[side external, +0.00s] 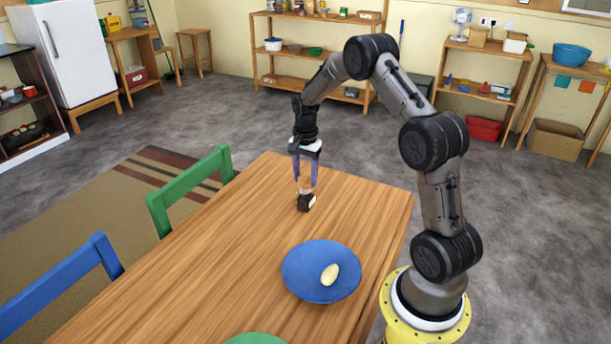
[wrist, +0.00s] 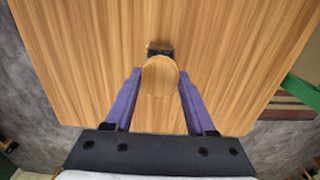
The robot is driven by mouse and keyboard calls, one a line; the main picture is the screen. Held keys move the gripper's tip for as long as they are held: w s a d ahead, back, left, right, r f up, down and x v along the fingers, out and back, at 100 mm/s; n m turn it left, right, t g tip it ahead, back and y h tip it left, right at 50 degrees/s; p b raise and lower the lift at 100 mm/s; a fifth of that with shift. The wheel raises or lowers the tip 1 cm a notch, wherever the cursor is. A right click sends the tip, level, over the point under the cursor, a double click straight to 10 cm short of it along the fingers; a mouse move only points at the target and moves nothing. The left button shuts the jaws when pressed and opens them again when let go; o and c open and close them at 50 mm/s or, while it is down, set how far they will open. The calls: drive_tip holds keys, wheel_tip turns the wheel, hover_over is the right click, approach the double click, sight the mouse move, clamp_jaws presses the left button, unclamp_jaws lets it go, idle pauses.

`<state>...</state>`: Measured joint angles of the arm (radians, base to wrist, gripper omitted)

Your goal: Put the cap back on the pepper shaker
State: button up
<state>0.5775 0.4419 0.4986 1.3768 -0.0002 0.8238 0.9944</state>
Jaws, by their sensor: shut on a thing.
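My gripper (side external: 305,187) points down over the wooden table. Its purple fingers are shut on a round light-wood piece, which looks like the pepper shaker's cap (wrist: 160,77). The gripper also shows in the wrist view (wrist: 159,73), with a fingertip on each side of this piece. A small dark body (side external: 306,202), which looks like the pepper shaker, is on the table just below the fingertips. In the wrist view only part of the dark body (wrist: 160,48) shows past the wooden piece. I cannot tell whether the two touch.
A blue plate (side external: 299,282) with a pale oval item (side external: 330,274) lies on the table (side external: 225,262) nearer the camera. Part of a green round thing (side external: 256,339) shows at the bottom edge. Green (side external: 190,188) and blue (side external: 62,279) chairs stand along the left side.

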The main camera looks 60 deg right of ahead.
drive_tip(key=shift+f, duration=0.35)
drive_tip(key=shift+f, duration=0.45)
drive_tip(key=shift+f, duration=0.35)
idle(0.9)
drive_tip(key=o, duration=1.4)
wheel_tip(320, 180, up, 14)
drive_tip(key=shift+f, duration=0.1)
